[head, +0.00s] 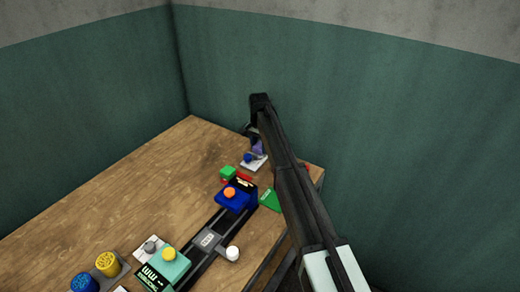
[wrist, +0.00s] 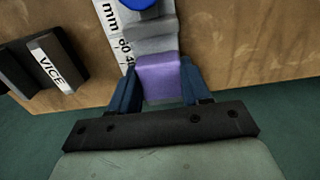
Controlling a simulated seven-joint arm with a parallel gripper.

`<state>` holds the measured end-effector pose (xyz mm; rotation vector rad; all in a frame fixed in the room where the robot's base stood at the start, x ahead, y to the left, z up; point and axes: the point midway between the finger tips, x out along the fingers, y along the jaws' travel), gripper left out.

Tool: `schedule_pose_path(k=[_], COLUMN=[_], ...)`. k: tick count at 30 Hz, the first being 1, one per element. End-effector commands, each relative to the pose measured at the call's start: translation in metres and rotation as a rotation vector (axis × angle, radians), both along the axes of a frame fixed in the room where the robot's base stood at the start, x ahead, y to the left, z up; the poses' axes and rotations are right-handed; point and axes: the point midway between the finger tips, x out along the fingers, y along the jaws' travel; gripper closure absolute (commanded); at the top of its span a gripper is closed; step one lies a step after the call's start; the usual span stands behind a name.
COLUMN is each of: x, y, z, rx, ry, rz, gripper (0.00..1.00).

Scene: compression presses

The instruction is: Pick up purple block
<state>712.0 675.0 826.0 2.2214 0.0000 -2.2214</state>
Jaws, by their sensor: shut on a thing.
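The purple block (wrist: 160,77) sits between the two dark blue fingers of my gripper (wrist: 157,86) in the wrist view, and the fingers are shut on its sides. Its far edge adjoins a grey stepped part (wrist: 150,38); I cannot tell whether they touch. In the head view, the purple block (head: 257,147) shows as a small patch beside my arm at the table's far end. My gripper (head: 254,141) is mostly hidden there by my arm. I cannot tell whether the block is clear of the surface below it.
A white scale strip (wrist: 113,30) runs beside the grey part. A dark piece labelled VICE (wrist: 52,62) lies to the left. In the head view, a blue device with an orange button (head: 233,197), green pieces (head: 270,200) and a black rail (head: 205,240) stand nearer on the wooden table (head: 130,185).

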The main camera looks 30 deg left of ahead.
Motion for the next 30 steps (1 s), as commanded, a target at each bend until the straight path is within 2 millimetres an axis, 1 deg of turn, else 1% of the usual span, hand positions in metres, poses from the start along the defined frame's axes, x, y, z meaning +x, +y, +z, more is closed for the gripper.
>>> schedule_pose_path(k=[6, 10, 14, 21, 26, 30], x=[0.0, 0.0, 0.0, 0.0, 0.001, 0.011], y=[0.0, 0.0, 0.0, 0.0, 0.0, -0.011], z=[0.001, 0.01, 0.029, 0.072, 0.091, 0.098], rx=[0.0, 0.0, 0.002, 0.001, 0.001, 0.0], ry=[0.0, 0.0, -0.002, -0.001, -0.001, 0.0], rz=[0.0, 0.0, 0.0, 0.0, -0.001, -0.017], gripper=[0.85, 0.85, 0.85, 0.85, 0.85, 0.85])
